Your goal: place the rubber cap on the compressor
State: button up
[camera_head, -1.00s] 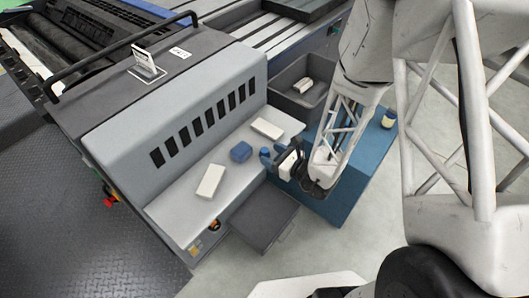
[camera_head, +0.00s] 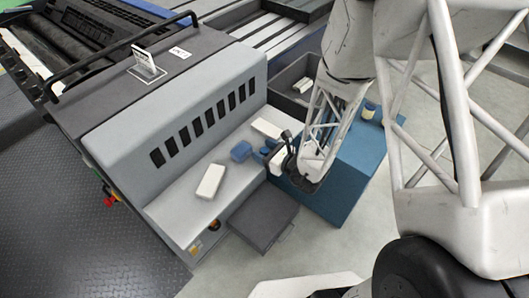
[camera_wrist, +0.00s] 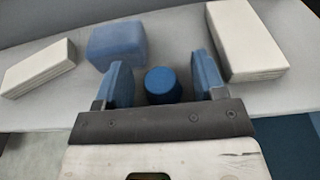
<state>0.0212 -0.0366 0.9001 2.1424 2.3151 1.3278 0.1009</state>
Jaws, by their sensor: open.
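A blue cylinder (camera_wrist: 163,86) with a round flat top stands between my fingers in the wrist view, with a gap on each side; it may be the rubber cap. My gripper (camera_head: 263,152) is open above the light grey shelf of the large machine. It also shows in the wrist view (camera_wrist: 163,80) with its two blue fingers. A rounded blue block (camera_head: 240,151) sits on the shelf just left of my gripper, and it also shows in the wrist view (camera_wrist: 117,43). I cannot tell which thing is the compressor.
White boxes lie on the shelf, one in front (camera_head: 210,181) and one behind (camera_head: 267,128). A blue cabinet (camera_head: 345,185) stands right of the shelf with a small cream and blue container (camera_head: 370,111) on top. A dark flat-topped box (camera_head: 262,222) stands in front; a grey bin is behind.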

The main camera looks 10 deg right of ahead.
aim_at(265, 151)
jog(key=shift+c, duration=0.5)
jog(key=c, duration=0.9)
jog(key=shift+c, duration=0.2)
jog(key=shift+r, duration=0.1)
jog(key=shift+r, duration=0.95)
jog(key=shift+s+d+r, duration=0.1)
jog(key=shift+s+r, duration=0.3)
jog(key=shift+r, duration=0.35)
jog(key=s+d+r, duration=0.1)
jog(key=s+d, duration=0.2)
jog(key=s, duration=1.2)
jog(key=shift+r, duration=0.2)
jog(key=shift+w, duration=0.1)
jog(key=w+d+m+t+h, duration=0.1)
jog(key=w+d+m+h, duration=0.1)
jog(key=w, duration=1.5)
jog(key=w+d+f+m+t+h, duration=0.1)
jog(key=w+d+h, duration=0.1)
jog(key=w, duration=1.5)
jog(key=w+d+m+t+h, duration=0.2)
jog(key=w+d, duration=0.2)
jog(key=w, duration=1.3)
jog(key=shift+w+d+f+m+h, duration=0.15)
jog(key=shift+w+f+m+h, duration=0.05)
jog(key=shift+w+m+h, duration=0.15)
